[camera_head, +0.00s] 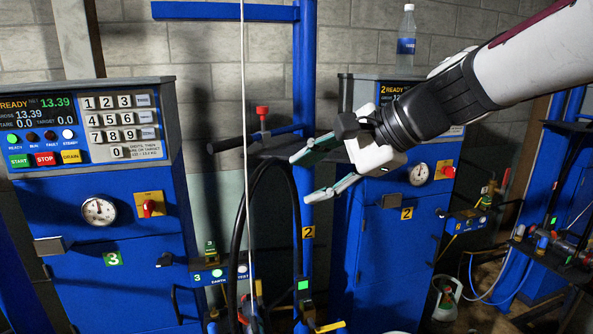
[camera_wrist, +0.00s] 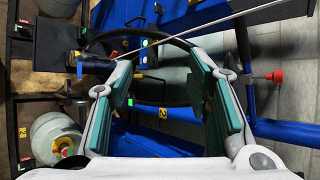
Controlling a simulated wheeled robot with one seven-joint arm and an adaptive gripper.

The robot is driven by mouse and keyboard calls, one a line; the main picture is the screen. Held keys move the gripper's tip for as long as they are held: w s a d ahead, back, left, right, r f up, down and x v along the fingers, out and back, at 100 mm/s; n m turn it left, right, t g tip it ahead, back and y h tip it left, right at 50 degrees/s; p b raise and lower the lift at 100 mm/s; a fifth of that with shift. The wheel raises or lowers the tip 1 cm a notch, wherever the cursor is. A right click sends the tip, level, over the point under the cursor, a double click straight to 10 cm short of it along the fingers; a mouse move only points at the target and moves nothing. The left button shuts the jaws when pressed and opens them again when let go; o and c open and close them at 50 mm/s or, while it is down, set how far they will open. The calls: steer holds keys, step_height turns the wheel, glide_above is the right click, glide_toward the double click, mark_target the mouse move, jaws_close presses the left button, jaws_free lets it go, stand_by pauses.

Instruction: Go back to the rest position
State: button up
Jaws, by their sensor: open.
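My gripper (camera_head: 308,176) reaches in from the upper right in the head view, in front of the blue post between the two scale cabinets. Its two fingers are spread apart with nothing between them. In the wrist view my gripper (camera_wrist: 165,90) shows its green-padded fingers wide open, with a blue frame, a black hose and grey floor behind them. I cannot tell how far the fingertips are from the post or hose.
A blue scale cabinet (camera_head: 135,275) marked 3 stands at left, another (camera_head: 385,240) marked 2 behind my gripper. A bottle (camera_head: 406,40) stands on the second. A black hose (camera_head: 240,225) loops by the blue post (camera_head: 305,85). A gas cylinder (camera_wrist: 55,138) shows in the wrist view.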

steer(key=s+d+f+n+h, duration=0.4)
steer(key=s+d, duration=0.4)
steer(key=s, duration=0.2)
steer(key=s+d+f+n+h, duration=0.4)
steer(key=s+d+f+n, duration=0.2)
steer(key=s, duration=0.4)
steer(key=shift+s+d+n+h, duration=0.2)
steer(key=shift+d+n+h, duration=0.2)
steer(key=shift+d+n, duration=0.6)
